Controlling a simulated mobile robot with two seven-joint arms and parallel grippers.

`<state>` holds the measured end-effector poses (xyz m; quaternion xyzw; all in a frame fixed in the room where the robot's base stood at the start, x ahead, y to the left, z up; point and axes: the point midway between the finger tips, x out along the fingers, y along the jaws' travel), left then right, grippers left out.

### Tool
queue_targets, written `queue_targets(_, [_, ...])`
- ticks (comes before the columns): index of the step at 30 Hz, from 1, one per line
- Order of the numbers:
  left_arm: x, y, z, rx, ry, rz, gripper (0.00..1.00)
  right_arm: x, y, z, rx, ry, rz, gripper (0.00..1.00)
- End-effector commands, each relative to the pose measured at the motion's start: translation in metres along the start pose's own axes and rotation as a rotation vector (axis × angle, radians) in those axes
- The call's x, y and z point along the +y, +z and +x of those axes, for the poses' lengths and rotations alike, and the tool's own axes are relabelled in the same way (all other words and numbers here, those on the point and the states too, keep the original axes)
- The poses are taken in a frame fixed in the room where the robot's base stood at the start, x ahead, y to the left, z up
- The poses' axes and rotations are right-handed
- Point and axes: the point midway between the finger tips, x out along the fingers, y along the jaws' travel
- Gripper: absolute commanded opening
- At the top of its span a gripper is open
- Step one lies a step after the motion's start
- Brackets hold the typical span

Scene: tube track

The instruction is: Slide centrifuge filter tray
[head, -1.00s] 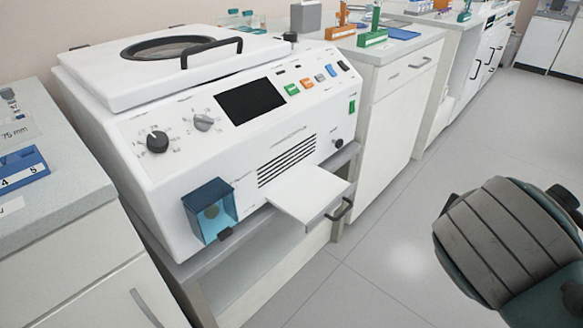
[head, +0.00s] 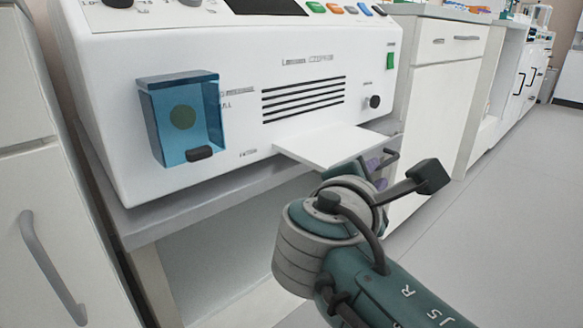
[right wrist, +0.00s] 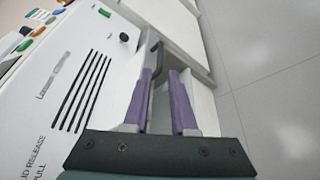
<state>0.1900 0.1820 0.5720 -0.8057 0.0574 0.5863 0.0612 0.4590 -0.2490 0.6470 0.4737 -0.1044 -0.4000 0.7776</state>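The white filter tray (head: 330,146) sticks out flat from the lower front of the white centrifuge (head: 240,110). In the right wrist view the two purple fingers (right wrist: 160,74) stand apart with a clear gap. My left gripper is out of view.
A blue clear box (head: 183,120) with a dark tab is on the centrifuge front, left of the vents. A grey shelf (head: 185,200) carries the centrifuge. A white cabinet (head: 440,105) stands to the right. The floor (head: 500,200) at right is clear.

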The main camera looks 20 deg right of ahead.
Motion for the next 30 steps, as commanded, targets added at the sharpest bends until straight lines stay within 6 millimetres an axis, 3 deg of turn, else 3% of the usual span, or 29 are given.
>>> queue_targets(15, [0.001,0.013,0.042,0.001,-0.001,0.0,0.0,-0.003,0.0,0.086,-0.003,-0.001,0.002,0.25])
queue_targets(27, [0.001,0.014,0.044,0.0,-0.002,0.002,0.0,0.0,0.002,0.095,-0.001,-0.002,0.002,0.25])
queue_targets(30, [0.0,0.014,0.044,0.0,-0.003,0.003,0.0,0.0,0.002,0.095,-0.001,-0.002,0.002,0.14])
